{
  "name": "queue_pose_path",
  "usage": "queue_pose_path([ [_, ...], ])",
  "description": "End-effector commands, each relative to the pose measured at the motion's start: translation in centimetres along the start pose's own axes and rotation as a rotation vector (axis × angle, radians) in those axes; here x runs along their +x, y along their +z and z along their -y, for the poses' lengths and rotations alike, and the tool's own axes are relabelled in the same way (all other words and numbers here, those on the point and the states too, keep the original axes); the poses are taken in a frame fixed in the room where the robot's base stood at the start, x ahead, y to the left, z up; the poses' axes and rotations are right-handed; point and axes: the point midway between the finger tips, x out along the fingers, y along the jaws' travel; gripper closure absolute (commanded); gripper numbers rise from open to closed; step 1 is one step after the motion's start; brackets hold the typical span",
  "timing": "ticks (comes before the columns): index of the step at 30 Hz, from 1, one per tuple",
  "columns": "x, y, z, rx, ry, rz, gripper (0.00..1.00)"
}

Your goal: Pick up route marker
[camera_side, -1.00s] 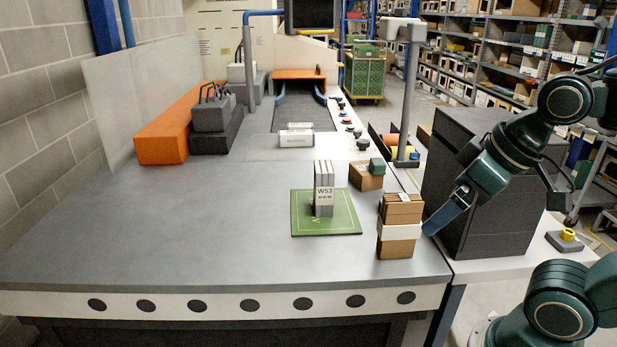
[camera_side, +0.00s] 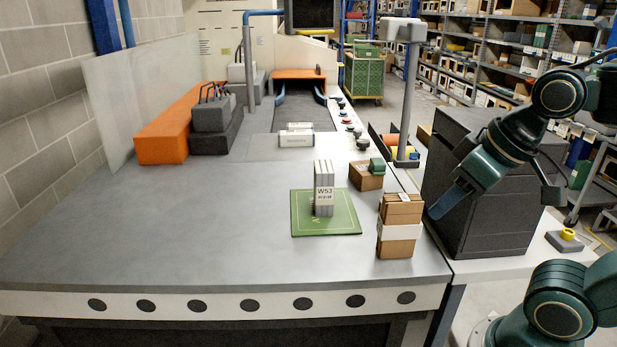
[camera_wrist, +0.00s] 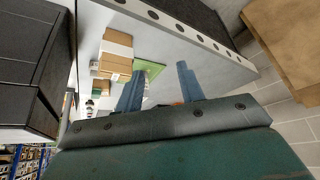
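The likely route marker (camera_side: 323,196) is an upright grey slab stack with a white W53 label. It stands on a green mat (camera_side: 344,222) on the grey table. My gripper (camera_side: 438,210) is to the right of it, beyond a stack of cardboard boxes, and apart from it. In the wrist view my gripper (camera_wrist: 157,84) shows two blue fingers spread apart with nothing held between them. The green mat (camera_wrist: 150,67) shows beyond the fingers there; the marker is not clear in that view.
Stacked cartons (camera_side: 400,240) with a white band stand between my gripper and the mat. A small carton (camera_side: 366,178) with a green item is behind. A dark cabinet (camera_side: 500,225) stands close to my arm. The table's left and front are clear.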

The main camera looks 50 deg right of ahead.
Motion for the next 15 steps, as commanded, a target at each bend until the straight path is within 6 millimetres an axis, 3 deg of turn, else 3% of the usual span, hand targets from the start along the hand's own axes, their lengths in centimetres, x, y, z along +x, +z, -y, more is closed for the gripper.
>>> queue_pose_path([
  [5,0.0,-2.1,-0.7,0.135,0.021,0.032,0.62],
  [15,1.1,-8.3,-3.9,0.567,0.095,0.107,0.62],
])
